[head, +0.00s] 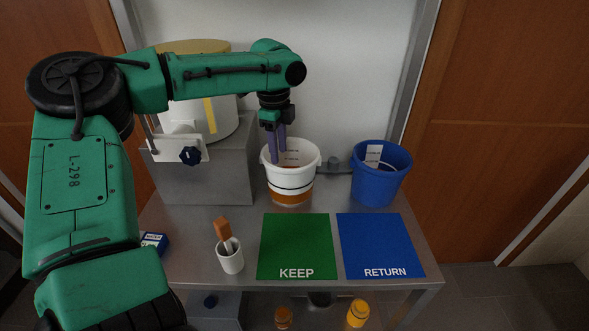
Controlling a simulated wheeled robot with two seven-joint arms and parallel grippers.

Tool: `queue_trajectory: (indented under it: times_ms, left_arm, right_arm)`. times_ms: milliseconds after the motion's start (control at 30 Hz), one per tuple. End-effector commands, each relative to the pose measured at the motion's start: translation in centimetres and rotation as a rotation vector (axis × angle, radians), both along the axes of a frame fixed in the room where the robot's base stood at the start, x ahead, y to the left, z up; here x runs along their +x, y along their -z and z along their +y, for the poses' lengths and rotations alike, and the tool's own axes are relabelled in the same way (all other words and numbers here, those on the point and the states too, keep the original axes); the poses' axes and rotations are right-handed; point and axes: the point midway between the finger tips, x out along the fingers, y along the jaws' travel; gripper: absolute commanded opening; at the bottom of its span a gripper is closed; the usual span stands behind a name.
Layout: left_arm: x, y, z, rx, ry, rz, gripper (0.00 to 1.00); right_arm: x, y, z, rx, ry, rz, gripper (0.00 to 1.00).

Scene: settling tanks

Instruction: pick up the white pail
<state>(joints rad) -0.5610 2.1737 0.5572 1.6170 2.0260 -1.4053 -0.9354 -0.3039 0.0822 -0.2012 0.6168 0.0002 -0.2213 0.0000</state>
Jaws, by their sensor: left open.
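The white pail (291,179) stands upright on the metal table, with dark lines and an orange-brown band around its lower part. My left gripper (277,160) is open, its purple fingers pointing down at the left part of the pail's mouth. The fingertips overlap the pail's opening in the picture. I cannot tell whether they touch the rim or straddle its wall. The fingers hide part of the pail's inside and its left back rim. My right gripper is not in view.
A blue bucket (381,178) stands right of the pail. In front lie a green KEEP mat (297,240) and a blue RETURN mat (380,240). A white cup (231,260) with a brown-handled tool stands front left. A large drum on a grey block (215,172) stands behind left.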

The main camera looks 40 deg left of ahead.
Motion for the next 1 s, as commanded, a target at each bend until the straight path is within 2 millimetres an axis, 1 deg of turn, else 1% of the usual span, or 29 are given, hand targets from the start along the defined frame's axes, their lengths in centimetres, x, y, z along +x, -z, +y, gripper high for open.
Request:
queue_trajectory:
  times_ms: [33, 100, 167, 267, 400, 500, 600, 733, 767, 800, 833, 867, 1000]
  left_arm:
    - [0.0, 1.3, 0.1, 0.002, 0.001, 0.006, 0.45]
    - [0.2, 2.7, 0.1, 0.000, 0.000, 0.003, 0.45]
    - [0.3, 3.6, 0.1, 0.001, 0.000, 0.001, 0.45]
    - [0.3, 4.7, 0.1, 0.001, 0.001, 0.002, 0.45]
    - [0.3, 7.3, 0.0, 0.003, 0.000, 0.005, 0.45]
    - [0.5, 8.9, 0.1, 0.003, -0.001, 0.002, 0.45]
    - [0.6, 9.4, 0.1, 0.002, 0.000, -0.002, 0.45]
    - [0.6, 9.4, 0.1, 0.002, 0.000, -0.002, 0.45]
    - [0.6, 9.4, 0.1, 0.002, 0.000, -0.002, 0.34]
    - [0.6, 9.4, 0.1, 0.002, 0.000, -0.002, 0.18]
    - [0.6, 9.4, 0.1, 0.002, 0.000, -0.002, 0.07]
    - [0.6, 9.4, 0.1, 0.002, 0.000, -0.002, 0.00]
    - [0.6, 9.4, 0.1, 0.001, -0.001, -0.002, 0.00]
  right_arm:
    - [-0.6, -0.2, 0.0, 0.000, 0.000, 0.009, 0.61]
    - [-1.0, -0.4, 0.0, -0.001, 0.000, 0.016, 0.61]
    - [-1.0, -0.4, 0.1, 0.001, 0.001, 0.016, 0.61]
    - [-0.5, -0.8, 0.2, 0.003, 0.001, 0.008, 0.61]
    - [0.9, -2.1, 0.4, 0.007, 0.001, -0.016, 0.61]
    - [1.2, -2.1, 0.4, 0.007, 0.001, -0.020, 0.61]
    - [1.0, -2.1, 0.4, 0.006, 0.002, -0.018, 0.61]
    - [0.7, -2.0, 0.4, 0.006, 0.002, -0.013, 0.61]
    - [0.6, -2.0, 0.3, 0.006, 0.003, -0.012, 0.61]
    - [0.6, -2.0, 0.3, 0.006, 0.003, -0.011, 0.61]
    - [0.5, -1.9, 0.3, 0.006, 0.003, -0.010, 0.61]
    - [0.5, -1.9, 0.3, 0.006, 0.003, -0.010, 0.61]
    - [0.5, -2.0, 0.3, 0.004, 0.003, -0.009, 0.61]
